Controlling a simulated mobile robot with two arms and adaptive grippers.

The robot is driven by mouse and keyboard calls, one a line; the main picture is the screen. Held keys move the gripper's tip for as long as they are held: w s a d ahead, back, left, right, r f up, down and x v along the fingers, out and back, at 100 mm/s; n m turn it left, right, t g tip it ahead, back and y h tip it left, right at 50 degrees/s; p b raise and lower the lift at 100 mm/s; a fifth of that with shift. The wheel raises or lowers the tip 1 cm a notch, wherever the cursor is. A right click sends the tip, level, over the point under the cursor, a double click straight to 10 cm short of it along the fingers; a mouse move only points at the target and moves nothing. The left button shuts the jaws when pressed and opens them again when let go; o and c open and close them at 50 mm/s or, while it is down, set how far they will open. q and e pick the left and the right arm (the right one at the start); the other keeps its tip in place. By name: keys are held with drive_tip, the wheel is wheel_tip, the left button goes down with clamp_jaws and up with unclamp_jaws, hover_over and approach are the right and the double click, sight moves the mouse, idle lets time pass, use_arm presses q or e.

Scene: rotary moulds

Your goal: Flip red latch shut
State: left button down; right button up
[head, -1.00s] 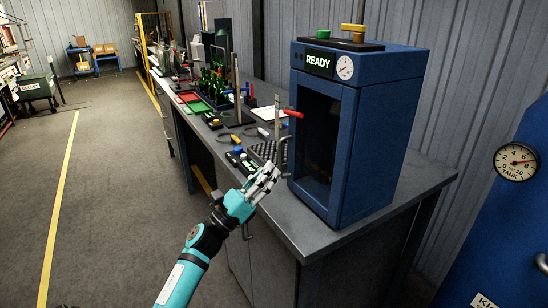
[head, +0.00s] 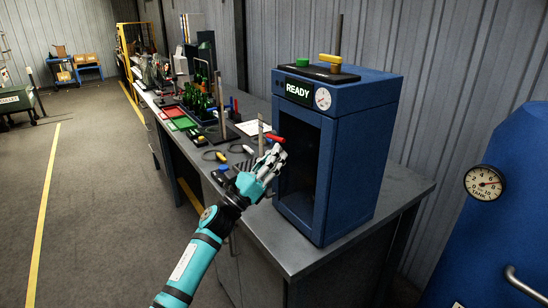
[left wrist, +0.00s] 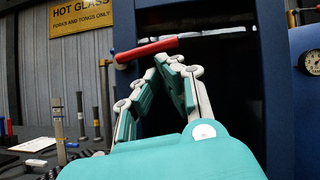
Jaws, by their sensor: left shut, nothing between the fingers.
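The red latch (head: 275,137) is at the left front edge of the blue cabinet (head: 352,160). In the left wrist view the latch (left wrist: 148,48) is a red bar sloping slightly up to the right from a pale pivot, across the top of the dark opening. My left gripper (head: 277,155) is just below the latch in the head view, its fingers drawn together and empty. In the left wrist view the left fingertips (left wrist: 166,62) are close under the red bar; I cannot tell whether they touch it. My right gripper is not in view.
The cabinet stands on a grey workbench (head: 290,255) with a lit READY display (head: 298,90) and a gauge (head: 322,98). Green bottles (head: 199,103) and tools lie farther back. A blue tank (head: 500,220) is at the right.

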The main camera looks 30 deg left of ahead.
use_arm(q)
drive_tip(key=shift+s+d+r+n+y+p, duration=0.15)
drive_tip(key=shift+n+y+p, duration=0.25)
drive_tip(key=shift+n, duration=0.3)
drive_tip(key=shift+r+y, duration=0.1)
drive_tip(key=shift+y, duration=0.2)
